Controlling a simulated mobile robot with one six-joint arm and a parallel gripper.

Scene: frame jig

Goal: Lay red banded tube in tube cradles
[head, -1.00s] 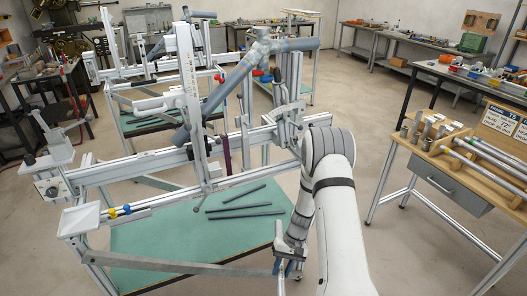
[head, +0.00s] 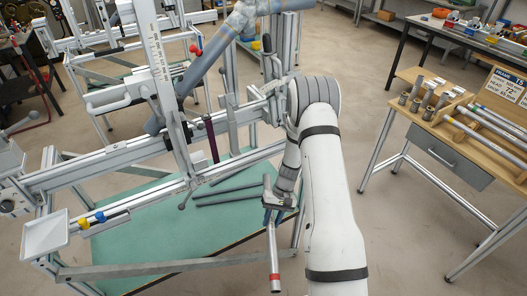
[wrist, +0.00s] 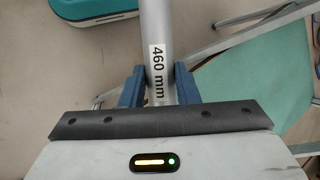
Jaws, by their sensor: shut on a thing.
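The red banded tube (head: 272,245) is a grey metal tube with a red band near its lower end in the head view. My gripper (head: 278,202) is shut around it, and the tube hangs down and tilts slightly in front of the jig. In the wrist view the tube (wrist: 156,25) carries a white "460 mm" label and runs between the blue fingers of my gripper (wrist: 158,87). The red band is out of the wrist view. The jig (head: 110,205) stands left of my gripper. I cannot tell which of its parts are the tube cradles.
The jig's green lower shelf (head: 150,240) bears several dark rods. A wooden bench (head: 450,135) on the right holds several tubes and a sign (head: 508,85). Open floor lies between jig and bench. A rail (head: 150,268) crosses low in front of the shelf.

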